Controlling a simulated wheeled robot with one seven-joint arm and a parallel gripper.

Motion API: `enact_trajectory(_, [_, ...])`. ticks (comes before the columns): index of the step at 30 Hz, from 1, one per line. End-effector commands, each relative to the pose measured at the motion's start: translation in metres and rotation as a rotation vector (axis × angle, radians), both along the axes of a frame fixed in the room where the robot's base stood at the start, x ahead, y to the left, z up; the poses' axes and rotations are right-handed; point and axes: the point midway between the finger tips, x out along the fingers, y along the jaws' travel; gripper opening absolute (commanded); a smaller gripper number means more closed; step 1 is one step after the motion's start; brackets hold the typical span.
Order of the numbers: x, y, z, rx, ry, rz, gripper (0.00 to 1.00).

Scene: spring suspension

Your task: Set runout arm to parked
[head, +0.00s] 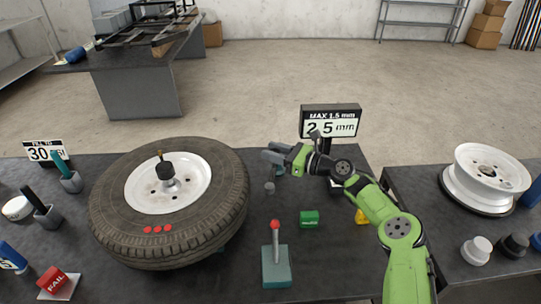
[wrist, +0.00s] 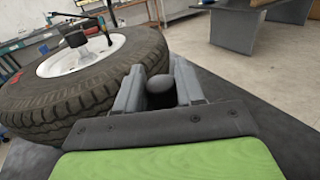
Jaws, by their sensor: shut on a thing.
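My gripper (head: 274,158) is just right of the big tyre (head: 225,215), over the dark table. In the wrist view its two grey fingers are closed around a dark rounded knob (wrist: 158,84). The knob looks like the end of the runout arm, but the rest of that arm is hidden by my fingers and palm. A small grey round piece (head: 269,187) stands on the table just below the gripper. The readout sign (head: 330,121) behind shows "MAX 1.5 mm" and 2.5 mm. The tyre also fills the left of the wrist view (wrist: 75,105).
A red-knobbed lever (head: 276,262) and a green block (head: 309,219) stand in front of the gripper. A red FAIL block (head: 53,281) is at the front left. A bare white rim (head: 487,170) sits on the right table. My arm crosses the gap between tables.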

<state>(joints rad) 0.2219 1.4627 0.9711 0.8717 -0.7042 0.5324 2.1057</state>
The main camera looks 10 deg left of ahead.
Motion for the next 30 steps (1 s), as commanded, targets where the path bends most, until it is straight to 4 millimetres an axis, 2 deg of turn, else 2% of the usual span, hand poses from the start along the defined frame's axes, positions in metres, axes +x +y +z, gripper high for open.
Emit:
enact_trajectory(9, [0.003, -0.012, 0.002, 0.004, -0.010, 0.119, 0.00])
enact_trajectory(22, [0.002, -0.017, 0.001, 0.005, 0.000, 0.140, 0.00])
enact_trajectory(23, [0.002, -0.017, 0.001, 0.005, 0.001, 0.140, 0.42])
enact_trajectory(26, [0.002, -0.017, 0.001, 0.004, 0.001, 0.140, 0.57])
enact_trajectory(30, [0.002, -0.016, 0.000, 0.004, 0.001, 0.142, 0.57])
